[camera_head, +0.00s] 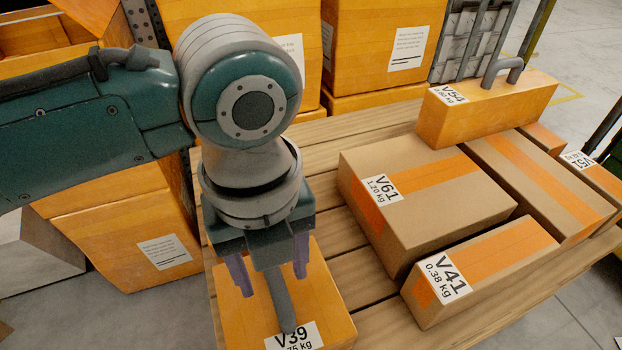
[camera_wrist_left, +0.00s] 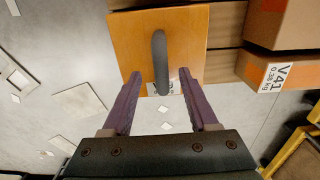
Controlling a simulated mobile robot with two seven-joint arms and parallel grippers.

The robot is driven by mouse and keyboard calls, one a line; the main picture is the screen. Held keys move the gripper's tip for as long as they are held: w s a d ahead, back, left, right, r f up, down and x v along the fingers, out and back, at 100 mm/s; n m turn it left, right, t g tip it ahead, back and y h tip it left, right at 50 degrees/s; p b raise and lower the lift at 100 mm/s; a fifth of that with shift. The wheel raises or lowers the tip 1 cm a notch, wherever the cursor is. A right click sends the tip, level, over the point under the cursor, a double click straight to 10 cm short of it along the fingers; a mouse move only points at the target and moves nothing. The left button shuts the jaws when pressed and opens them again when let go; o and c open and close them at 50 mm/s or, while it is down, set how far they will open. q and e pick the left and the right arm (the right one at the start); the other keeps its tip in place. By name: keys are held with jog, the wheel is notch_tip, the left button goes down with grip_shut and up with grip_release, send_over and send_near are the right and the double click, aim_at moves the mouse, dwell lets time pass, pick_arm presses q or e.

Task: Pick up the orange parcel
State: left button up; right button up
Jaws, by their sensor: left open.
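An orange parcel (camera_head: 325,300) with a white label reading V39 lies on the slatted wooden pallet (camera_head: 365,315), at the near edge. A grey handle (camera_head: 282,305) stands on its top. My left gripper (camera_head: 270,268) is over this parcel, its purple fingers open and pointing down. In the left wrist view, the parcel (camera_wrist_left: 128,40) is ahead of the open gripper (camera_wrist_left: 160,77), and the handle (camera_wrist_left: 160,62) shows between the fingers. I cannot see contact. Another orange parcel (camera_head: 485,115), labelled V54, also has a grey handle and stands at the back. My right gripper is not in view.
Brown boxes V61 (camera_head: 430,205) and V41 (camera_head: 485,270), with orange bands, lie right of V39. More taped boxes (camera_head: 540,185) are at the right. Large orange cartons (camera_head: 385,50) stand behind the pallet. Bare slats show between V39 and V61.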

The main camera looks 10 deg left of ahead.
aim_at(275, 278)
pick_arm(q)
notch_tip(275, 278, down, 4)
jog(key=shift+w+r+b, duration=0.15)
jog(key=shift+r+b, duration=0.1)
jog(key=shift+b, duration=0.4)
jog(key=shift+c, duration=0.3)
grip_shut()
jog(key=shift+r, duration=0.1)
dwell(0.4)
